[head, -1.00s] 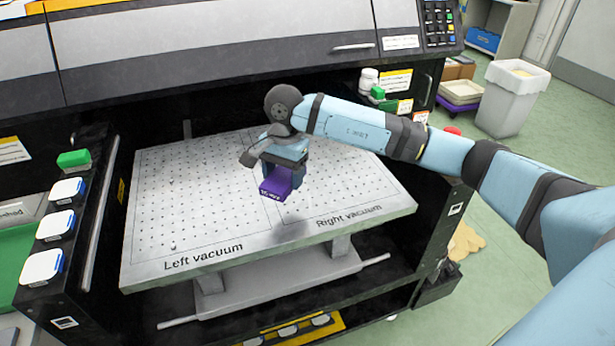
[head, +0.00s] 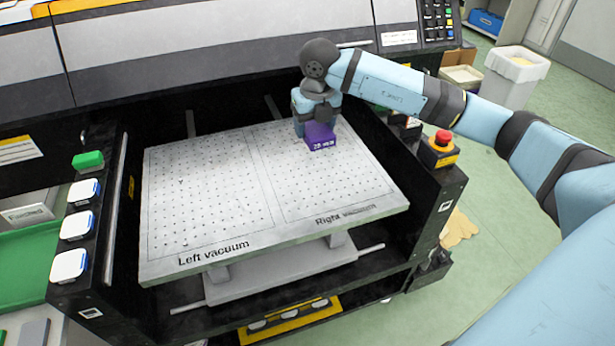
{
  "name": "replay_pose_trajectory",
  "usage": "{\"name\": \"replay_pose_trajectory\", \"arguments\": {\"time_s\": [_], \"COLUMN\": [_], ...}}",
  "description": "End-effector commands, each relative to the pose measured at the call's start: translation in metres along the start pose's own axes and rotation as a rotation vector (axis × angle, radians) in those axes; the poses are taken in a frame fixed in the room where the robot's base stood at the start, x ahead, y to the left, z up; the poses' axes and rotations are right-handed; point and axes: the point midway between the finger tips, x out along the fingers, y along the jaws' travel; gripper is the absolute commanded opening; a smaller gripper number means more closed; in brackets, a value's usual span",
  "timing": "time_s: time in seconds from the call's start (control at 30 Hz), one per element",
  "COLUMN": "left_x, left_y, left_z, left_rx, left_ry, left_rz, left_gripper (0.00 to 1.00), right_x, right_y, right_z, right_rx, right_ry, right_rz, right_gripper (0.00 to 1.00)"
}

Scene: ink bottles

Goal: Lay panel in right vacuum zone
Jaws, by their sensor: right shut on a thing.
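A small purple block-like piece (head: 320,137) with white lettering on its front is held in my right gripper (head: 318,124). The gripper reaches down over the back part of the right vacuum zone (head: 330,185), and is shut on the piece. I cannot tell whether the piece touches the plate. The left vacuum zone (head: 205,200) beside it is bare. No other panel shows on the perforated plate (head: 265,240). My left gripper is not in view.
The printer body (head: 230,50) rises behind the plate. A red emergency button (head: 443,137) stands on the right frame. White-topped switches (head: 77,223) and a green button (head: 88,160) line the left frame. A green tray (head: 35,255) lies at far left.

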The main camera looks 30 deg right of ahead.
Motion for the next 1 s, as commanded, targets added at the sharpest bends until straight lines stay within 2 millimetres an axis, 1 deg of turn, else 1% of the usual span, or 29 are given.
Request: {"name": "replay_pose_trajectory", "arguments": {"time_s": [0.07,0.17,0.5,0.6,0.7,0.87,0.97,1.0], "left_x": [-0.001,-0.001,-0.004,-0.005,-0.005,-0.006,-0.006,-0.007], "left_y": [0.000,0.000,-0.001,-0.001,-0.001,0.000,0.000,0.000], "left_z": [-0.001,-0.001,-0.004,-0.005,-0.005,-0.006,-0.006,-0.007], "left_rx": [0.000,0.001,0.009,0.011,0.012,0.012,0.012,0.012], "left_ry": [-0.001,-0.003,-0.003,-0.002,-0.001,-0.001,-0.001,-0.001], "left_rz": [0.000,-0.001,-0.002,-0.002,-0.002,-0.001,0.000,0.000], "left_gripper": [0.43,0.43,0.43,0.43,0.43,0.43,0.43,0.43], "right_x": [0.004,0.023,0.112,0.133,0.147,0.158,0.168,0.174], "right_y": [-0.001,-0.002,-0.001,-0.001,-0.002,-0.001,-0.001,-0.001], "right_z": [-0.001,-0.004,-0.015,-0.017,-0.018,-0.019,-0.021,-0.022], "right_rx": [0.028,0.035,0.032,0.033,0.033,0.032,0.031,0.031], "right_ry": [0.002,0.006,0.006,0.005,0.003,0.002,0.004,0.004], "right_rz": [-0.005,-0.006,-0.005,-0.005,-0.005,-0.004,-0.005,-0.004], "right_gripper": [0.39,0.39,0.39,0.39,0.39,0.39,0.39,0.39]}}
